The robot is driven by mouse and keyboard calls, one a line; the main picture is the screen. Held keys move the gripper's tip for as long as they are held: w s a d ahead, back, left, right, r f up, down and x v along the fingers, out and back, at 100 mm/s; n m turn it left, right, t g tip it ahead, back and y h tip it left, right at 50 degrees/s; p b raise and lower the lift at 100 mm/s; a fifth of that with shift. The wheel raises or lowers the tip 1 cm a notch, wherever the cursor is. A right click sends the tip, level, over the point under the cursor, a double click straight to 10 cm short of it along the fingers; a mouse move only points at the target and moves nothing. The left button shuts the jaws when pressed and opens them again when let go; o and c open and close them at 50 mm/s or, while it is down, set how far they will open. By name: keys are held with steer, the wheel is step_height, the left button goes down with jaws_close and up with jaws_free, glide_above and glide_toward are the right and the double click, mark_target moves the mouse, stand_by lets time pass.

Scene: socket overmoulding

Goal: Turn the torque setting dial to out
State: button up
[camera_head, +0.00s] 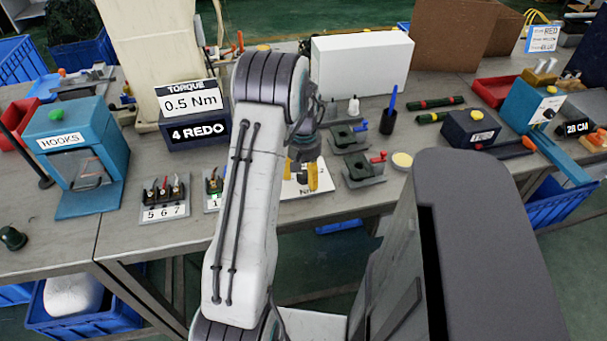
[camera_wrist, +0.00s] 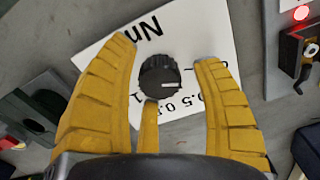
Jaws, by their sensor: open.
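The torque setting dial is a black ribbed knob (camera_wrist: 160,78) with a light pointer line, on a white scale plate (camera_wrist: 200,40) marked "Nm" and numbers. In the wrist view the knob stands between the yellow fingers of my gripper (camera_wrist: 168,85), which are open and apart from it at the sides. A third, lower finger ends close below the knob; I cannot tell if it touches. The pointer line points to the right in the wrist view. In the head view my gripper (camera_head: 303,175) is over the plate (camera_head: 293,190), and my arm hides the knob. A display (camera_head: 188,97) reads "TORQUE 0.5 Nm".
A black box (camera_head: 192,134) reads "4 REDO". A rack (camera_head: 163,203) marked 5 6 7 stands to the left. Dark clamp fixtures (camera_head: 360,170) stand close on the right of the plate. A teal machine (camera_head: 75,150) labelled "HOOKS" is farther left.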

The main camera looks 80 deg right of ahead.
mark_target(304, 174)
step_height(304, 174, up, 12)
stand_by(0.7)
stand_by(0.6)
